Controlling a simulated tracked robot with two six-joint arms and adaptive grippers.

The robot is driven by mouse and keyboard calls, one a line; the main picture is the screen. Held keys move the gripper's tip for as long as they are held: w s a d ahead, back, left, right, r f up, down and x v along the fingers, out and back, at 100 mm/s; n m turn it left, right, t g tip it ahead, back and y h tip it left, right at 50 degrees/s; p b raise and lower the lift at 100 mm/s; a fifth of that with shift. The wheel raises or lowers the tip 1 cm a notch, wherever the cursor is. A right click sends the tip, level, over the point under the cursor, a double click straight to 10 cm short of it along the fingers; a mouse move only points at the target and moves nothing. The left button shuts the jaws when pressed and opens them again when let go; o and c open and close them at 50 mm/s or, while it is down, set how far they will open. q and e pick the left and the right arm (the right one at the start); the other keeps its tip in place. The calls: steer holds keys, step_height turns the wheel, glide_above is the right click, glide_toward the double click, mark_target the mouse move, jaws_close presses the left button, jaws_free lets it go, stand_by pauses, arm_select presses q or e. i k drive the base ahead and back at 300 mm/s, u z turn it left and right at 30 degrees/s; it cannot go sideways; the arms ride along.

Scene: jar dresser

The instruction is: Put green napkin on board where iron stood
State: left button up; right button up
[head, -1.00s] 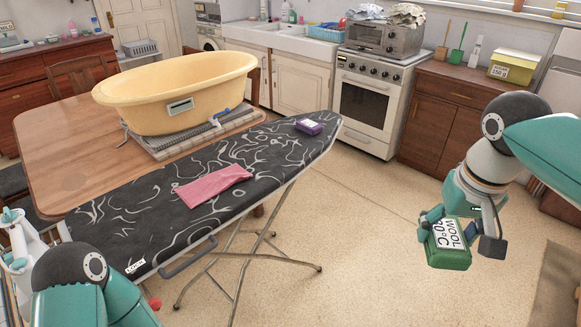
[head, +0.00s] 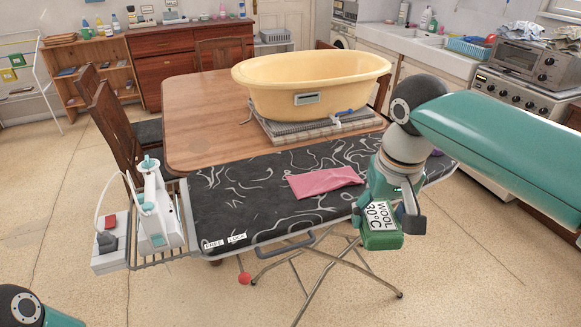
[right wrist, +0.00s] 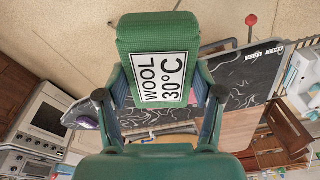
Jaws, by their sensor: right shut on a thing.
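My right gripper (head: 386,216) is shut on a green block-like bundle (head: 382,241) with a white label reading "WOOL 30°C". It holds the bundle in the air in front of the ironing board's near edge. In the right wrist view the bundle (right wrist: 160,38) sits between the two fingers (right wrist: 160,95). The ironing board (head: 240,205) has a black cover with white swirls. A pink napkin (head: 325,181) lies flat on its middle. A white and teal iron (head: 157,205) stands on the rack at the board's left end. My left gripper is out of view.
A yellow tub (head: 311,85) stands on a mat on the wooden table (head: 205,130) behind the board. The board's left part is bare. A red knob (head: 244,278) hangs below its near edge. A purple item (right wrist: 82,115) lies near the board's far end.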

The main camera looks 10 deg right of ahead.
mark_target(237, 201)
steer(key=u, duration=0.55)
steer(key=i, duration=1.05)
steer(key=z, duration=0.3)
